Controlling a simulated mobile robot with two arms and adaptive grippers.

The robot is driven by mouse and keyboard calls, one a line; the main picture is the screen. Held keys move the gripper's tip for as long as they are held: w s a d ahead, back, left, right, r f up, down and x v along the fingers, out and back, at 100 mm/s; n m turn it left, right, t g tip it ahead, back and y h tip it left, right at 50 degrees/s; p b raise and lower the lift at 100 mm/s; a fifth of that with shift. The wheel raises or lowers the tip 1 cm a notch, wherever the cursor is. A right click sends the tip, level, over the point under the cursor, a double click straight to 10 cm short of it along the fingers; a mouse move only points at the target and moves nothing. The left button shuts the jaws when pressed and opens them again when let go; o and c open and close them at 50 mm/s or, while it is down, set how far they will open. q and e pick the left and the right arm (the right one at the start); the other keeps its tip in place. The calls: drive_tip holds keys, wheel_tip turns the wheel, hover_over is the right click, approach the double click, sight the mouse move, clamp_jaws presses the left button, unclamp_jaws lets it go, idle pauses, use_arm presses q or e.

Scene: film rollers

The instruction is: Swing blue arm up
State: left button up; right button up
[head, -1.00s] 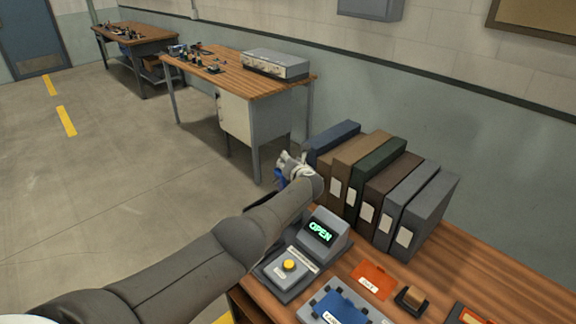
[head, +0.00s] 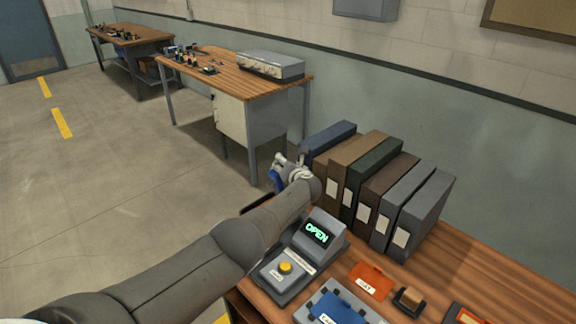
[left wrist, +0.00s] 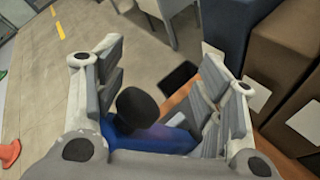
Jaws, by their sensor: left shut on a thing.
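My left gripper (head: 284,172) reaches over the far left end of the near bench, beside the binders. In the left wrist view my left gripper (left wrist: 165,95) is shut on the blue arm (left wrist: 150,138), which lies between its fingers and has a black round knob (left wrist: 136,107) on it. In the head view only a small bit of the blue arm (head: 275,180) shows; my gripper and forearm hide the rest. A grey device with a green "OPEN" display (head: 317,232) stands on the bench next to my forearm. My right gripper is not in view.
A row of binders (head: 375,190) stands close to the right of my left gripper. A yellow button (head: 286,267), an orange card (head: 369,281) and a blue plate (head: 338,308) are on the near bench. Beyond are open floor and another bench (head: 245,84).

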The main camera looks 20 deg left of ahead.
use_arm(q)
drive_tip(key=shift+s+d+f, duration=0.15)
drive_tip(key=shift+s+f, duration=0.1)
drive_tip(key=shift+f, duration=0.35)
drive_tip(key=shift+d, duration=0.1)
drive_tip(key=shift+s+d, duration=0.1)
drive_tip(key=shift+s, duration=0.05)
drive_tip(key=r+v, duration=0.1)
drive_tip(key=v, duration=1)
drive_tip(key=shift+r, duration=0.2)
